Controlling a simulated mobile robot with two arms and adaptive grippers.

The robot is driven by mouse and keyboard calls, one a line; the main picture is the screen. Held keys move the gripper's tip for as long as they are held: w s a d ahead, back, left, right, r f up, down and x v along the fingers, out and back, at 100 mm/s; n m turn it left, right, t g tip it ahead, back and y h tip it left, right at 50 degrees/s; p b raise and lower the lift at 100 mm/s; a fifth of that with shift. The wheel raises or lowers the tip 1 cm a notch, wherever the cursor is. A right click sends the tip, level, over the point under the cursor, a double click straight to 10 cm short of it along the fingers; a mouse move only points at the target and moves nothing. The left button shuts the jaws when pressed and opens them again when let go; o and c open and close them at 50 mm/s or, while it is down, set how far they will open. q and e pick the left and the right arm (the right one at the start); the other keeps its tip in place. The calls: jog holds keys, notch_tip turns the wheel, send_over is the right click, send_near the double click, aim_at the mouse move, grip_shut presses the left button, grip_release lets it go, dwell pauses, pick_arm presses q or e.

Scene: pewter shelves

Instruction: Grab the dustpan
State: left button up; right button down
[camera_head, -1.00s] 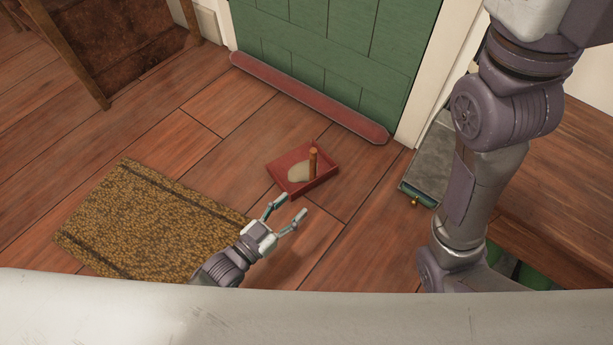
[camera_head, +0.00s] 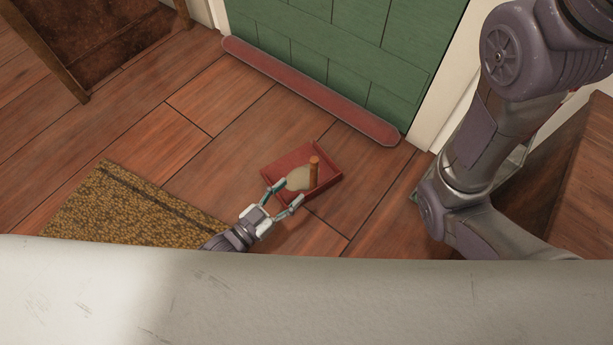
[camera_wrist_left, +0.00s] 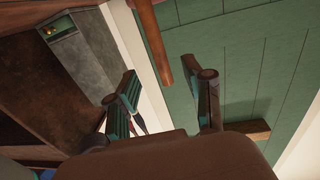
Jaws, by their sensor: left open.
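The dustpan (camera_head: 329,184) is a shallow red tray on the wooden floor, in the middle of the head view. A brown handle (camera_head: 314,170) stands up from it, and a pale patch (camera_head: 299,179) shows inside. My left gripper (camera_head: 287,192) is open and empty, its fingertips at or over the tray's near left edge; I cannot tell whether they touch it. In the left wrist view, a brown rod (camera_wrist_left: 162,45), apparently the handle, shows beyond the gap between the open fingers (camera_wrist_left: 168,76). My right gripper is not in view.
A green door (camera_head: 330,50) with a long reddish strip (camera_head: 310,92) at its foot stands behind. A brown mat (camera_head: 130,208) lies left. A wooden piece of furniture (camera_head: 85,40) is at the top left. A grey box (camera_wrist_left: 85,55) shows in the wrist view.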

aim_at(311, 175)
pick_arm(q)
jog(key=b+x, duration=0.1)
jog(key=x, duration=0.2)
jog(key=b+x, duration=0.2)
jog(key=x, duration=0.1)
jog(key=b+x, duration=0.2)
jog(key=x, duration=0.1)
jog(key=shift+d+f, duration=0.15)
jog(key=shift+f, duration=0.1)
jog(key=shift+d, duration=0.1)
jog(key=shift+r, duration=0.15)
grip_shut()
